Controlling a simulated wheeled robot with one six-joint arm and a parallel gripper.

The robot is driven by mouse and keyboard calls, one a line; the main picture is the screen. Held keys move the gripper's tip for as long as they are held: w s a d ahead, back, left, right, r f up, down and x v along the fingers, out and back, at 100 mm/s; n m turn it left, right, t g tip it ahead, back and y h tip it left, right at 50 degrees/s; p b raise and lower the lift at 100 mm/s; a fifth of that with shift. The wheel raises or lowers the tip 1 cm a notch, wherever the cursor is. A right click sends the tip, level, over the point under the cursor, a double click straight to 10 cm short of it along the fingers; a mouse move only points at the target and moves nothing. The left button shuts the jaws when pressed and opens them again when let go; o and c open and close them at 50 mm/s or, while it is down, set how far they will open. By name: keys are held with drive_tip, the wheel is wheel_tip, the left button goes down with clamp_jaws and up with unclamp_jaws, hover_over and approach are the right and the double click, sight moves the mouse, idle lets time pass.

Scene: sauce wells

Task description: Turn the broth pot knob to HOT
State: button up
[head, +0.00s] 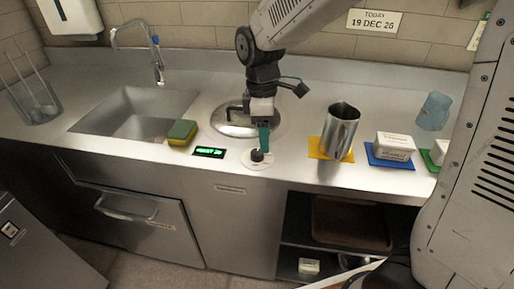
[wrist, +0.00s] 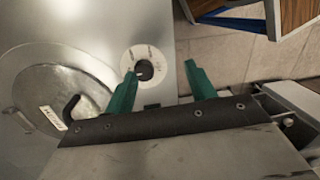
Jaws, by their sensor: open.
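The dark knob (head: 258,155) stands on a round white dial plate (head: 251,164) at the counter's front edge. In the wrist view the knob (wrist: 145,71) shows on its dial plate (wrist: 139,53), close to the left fingertip. My gripper (head: 264,146), with green fingers, is over the knob in the head view. In the wrist view my gripper (wrist: 160,69) is open and empty, its right finger well apart from the knob. The broth pot's round metal lid (head: 222,120) is set in the counter behind; it also shows in the wrist view (wrist: 75,75). The dial's markings are too small to read.
A small lit green display (head: 209,152) and a green-yellow sponge (head: 182,132) are left of the dial. A metal pitcher (head: 341,130) on a yellow mat (head: 316,150) and a white tub (head: 394,145) on a blue mat (head: 374,158) stand right. The sink (head: 135,114) is far left.

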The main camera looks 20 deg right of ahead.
sight(257, 152)
drive_tip(key=w+n, duration=0.1)
drive_tip(key=w+a+n, duration=0.1)
drive_tip(key=w+n, duration=0.1)
drive_tip(key=shift+w+r+n+t, duration=0.2)
drive_tip(key=shift+n+t, duration=0.1)
drive_tip(key=shift+t, duration=0.1)
drive_tip(key=shift+w+a+n, duration=0.1)
drive_tip(key=shift+w+n, duration=0.05)
drive_tip(key=shift+n, duration=0.75)
drive_tip(key=f, duration=0.7)
drive_tip(key=shift+s+f, duration=0.25)
drive_tip(key=shift+f, duration=0.1)
drive_tip(key=c, duration=1)
drive_tip(key=shift+o, duration=0.2)
